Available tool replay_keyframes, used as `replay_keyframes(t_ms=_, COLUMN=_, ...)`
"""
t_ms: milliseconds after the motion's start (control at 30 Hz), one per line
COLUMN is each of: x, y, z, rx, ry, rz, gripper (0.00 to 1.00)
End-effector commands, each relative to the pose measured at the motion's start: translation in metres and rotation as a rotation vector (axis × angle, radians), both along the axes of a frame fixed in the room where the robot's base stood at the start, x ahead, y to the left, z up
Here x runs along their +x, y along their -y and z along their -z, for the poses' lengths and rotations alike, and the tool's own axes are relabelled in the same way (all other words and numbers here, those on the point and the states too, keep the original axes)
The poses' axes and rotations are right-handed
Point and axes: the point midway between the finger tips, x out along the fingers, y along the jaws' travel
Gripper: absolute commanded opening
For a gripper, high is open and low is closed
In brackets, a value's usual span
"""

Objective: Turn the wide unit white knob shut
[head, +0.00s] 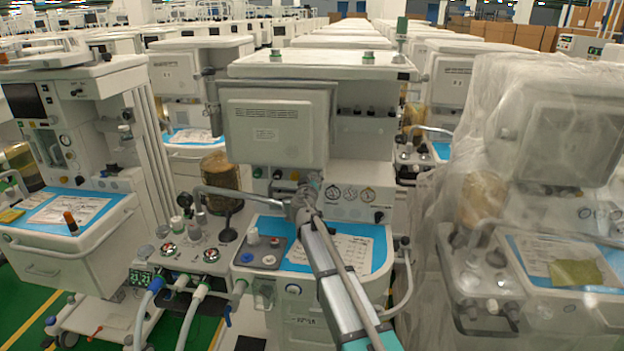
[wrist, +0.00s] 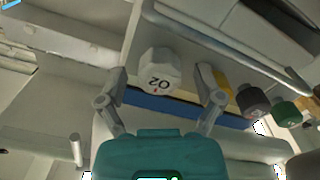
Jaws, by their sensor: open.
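The white faceted knob (wrist: 160,72), marked O2, shows in the wrist view on a panel of the middle cart. The lettering appears upside down there. My gripper (wrist: 163,88) is open, with one finger on each side of the knob. I see gaps between both fingers and the knob, so it is not gripped. In the head view my gripper (head: 312,184) is at the front panel of the middle wide unit (head: 345,172), left of the round gauges. The white knob is hidden there behind my gripper.
A black knob (wrist: 253,101) and a green knob (wrist: 286,113) sit right of the white knob in the wrist view. A metal rail (wrist: 220,45) crosses nearby. A bent metal arm (head: 235,192) and monitor (head: 275,122) are close. A plastic-wrapped cart (head: 545,190) stands right.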

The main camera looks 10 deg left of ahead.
Motion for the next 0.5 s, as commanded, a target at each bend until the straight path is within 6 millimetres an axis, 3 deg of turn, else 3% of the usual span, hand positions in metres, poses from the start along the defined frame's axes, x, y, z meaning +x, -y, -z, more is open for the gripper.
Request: replay_keyframes(t_ms=500, x=-0.075, y=-0.002, z=0.0, rx=0.0, ry=0.0, rz=-0.001, gripper=0.85)
